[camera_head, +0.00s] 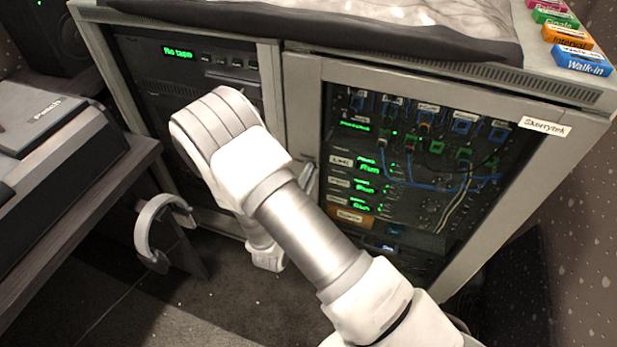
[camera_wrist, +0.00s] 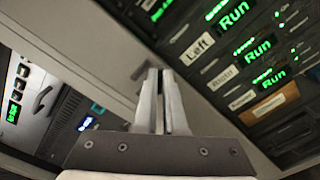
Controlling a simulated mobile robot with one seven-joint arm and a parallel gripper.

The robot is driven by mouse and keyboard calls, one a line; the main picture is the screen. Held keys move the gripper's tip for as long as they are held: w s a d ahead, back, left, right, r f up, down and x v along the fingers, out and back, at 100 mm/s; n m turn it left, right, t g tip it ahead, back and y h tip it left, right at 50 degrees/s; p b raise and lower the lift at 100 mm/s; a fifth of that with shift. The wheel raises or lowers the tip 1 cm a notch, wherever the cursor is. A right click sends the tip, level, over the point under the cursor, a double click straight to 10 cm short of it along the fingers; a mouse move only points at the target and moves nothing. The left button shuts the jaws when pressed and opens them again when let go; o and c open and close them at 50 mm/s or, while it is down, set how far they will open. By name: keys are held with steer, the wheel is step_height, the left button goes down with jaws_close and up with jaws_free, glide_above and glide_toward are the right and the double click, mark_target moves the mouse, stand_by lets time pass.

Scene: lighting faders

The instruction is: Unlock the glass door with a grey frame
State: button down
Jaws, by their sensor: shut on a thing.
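The glass door with a grey frame (camera_head: 302,110) covers the right bay of the cabinet and looks closed. In the wrist view its frame (camera_wrist: 105,45) runs diagonally, with glass and lit panels to the right. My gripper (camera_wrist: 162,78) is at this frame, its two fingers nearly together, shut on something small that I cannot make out. A small dark mark (camera_wrist: 140,71) shows on the frame beside the fingertips. In the head view my arm hides most of the gripper. The lock itself is not clearly visible.
Green "Run" displays (camera_head: 369,169) and patch cables sit behind the glass. The left bay holds a "No tape" unit (camera_head: 178,53). A desk (camera_head: 120,165) with headphones (camera_head: 152,232) stands at left. Colored labelled blocks (camera_head: 583,62) lie on the cabinet top. Floor in front is open.

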steer(key=shift+f+m+b, duration=0.15)
steer(key=shift+m+b, duration=0.9)
steer(key=shift+m, duration=0.75)
steer(key=shift+f+m+b, duration=0.1)
steer(key=shift+m+b, duration=0.9)
steer(key=shift+m, duration=0.8)
steer(key=c, duration=1)
jaws_free()
steer(key=p+v, duration=0.3)
steer(key=v, duration=1.4)
steer(key=shift+s, duration=0.25)
